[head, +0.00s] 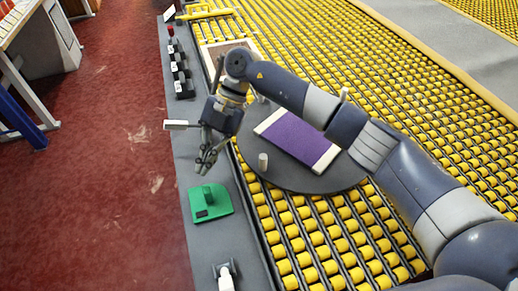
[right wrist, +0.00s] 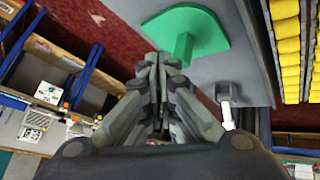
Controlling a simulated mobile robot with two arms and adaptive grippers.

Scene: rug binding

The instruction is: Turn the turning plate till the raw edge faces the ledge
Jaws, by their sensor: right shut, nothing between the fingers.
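The turning plate (head: 338,178) is a dark round disc among the yellow rollers in the head view. A purple rug (head: 297,138) lies on it at a slant, with a cream strip at its upper-left end and another at its lower-right end. I cannot tell which edge is raw. A short pale peg (head: 263,162) stands on the plate's left side. The ledge (head: 240,240) is the grey strip left of the rollers. My right gripper (head: 207,165) is shut and empty above the ledge, left of the plate and apart from it. My left gripper is out of view.
A green block with a handle (head: 212,202) sits on the ledge below my right gripper; it also shows in the right wrist view (right wrist: 184,46). A white-tipped tool (head: 226,280) lies nearer. Several black labelled blocks (head: 180,72) stand farther along. Red floor lies left.

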